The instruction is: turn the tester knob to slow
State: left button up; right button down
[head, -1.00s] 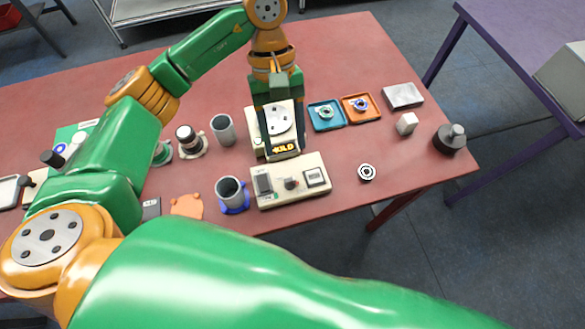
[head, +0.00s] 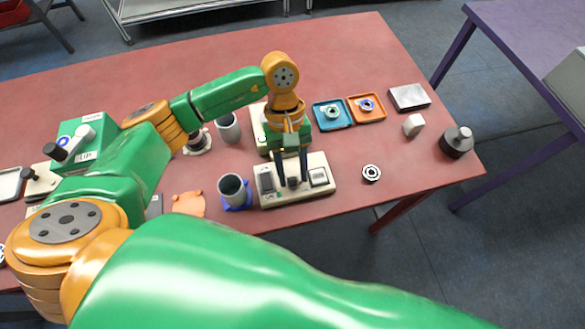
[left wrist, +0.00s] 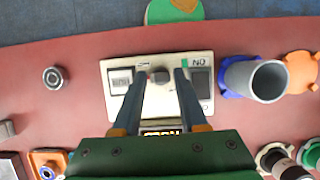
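The tester is a beige box (head: 322,192) near the table's front edge, with a dark screen, a square panel and a dark round knob (head: 292,181) in the middle. My left gripper (head: 293,184) points down over the tester, with one finger on each side of the knob. In the left wrist view the fingers (left wrist: 160,75) stand apart, and the knob (left wrist: 159,76) lies between their tips with small gaps showing. The knob's labels are too small to read, so its setting is unclear. My right gripper is not in view.
A grey cup on a blue holder (head: 234,190) stands close left of the tester. Behind the tester is a beige device (head: 259,133) with a lit display. A black-and-white ring (head: 371,173) lies to the right. Teal (head: 321,123) and orange (head: 376,115) trays sit behind right.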

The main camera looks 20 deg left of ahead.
pick_arm(q)
grip_shut()
jog(key=shift+a+f+n+t+h+b, duration=0.1)
jog(key=shift+n+t+h+b, duration=0.1)
jog(key=shift+n+b, duration=0.4)
jog(key=shift+f+n+t+h+b, duration=0.1)
jog(key=shift+n+t+b, duration=0.1)
jog(key=shift+n+b, duration=0.35)
jog(key=n+t+b, duration=0.1)
jog(key=n+b, duration=0.3)
jog(key=shift+s+h, duration=0.15)
jog(key=shift+h, duration=0.25)
jog(key=n+t+b, duration=0.1)
jog(key=n+b, duration=0.1)
jog(key=n, duration=0.1)
jog(key=n+t+b, duration=0.1)
jog(key=n+b, duration=0.2)
jog(key=shift+s+n+t+h, duration=0.15)
jog(key=shift+n+t+h, duration=0.15)
jog(key=shift+n+t, duration=0.1)
jog(key=n+t+b, duration=0.1)
jog(key=n, duration=0.1)
jog(key=n+b, duration=0.2)
jog(key=shift+s+r+n+t+y, duration=0.1)
jog(key=shift+r+n+t+y, duration=0.1)
jog(key=shift+n+t+y, duration=0.2)
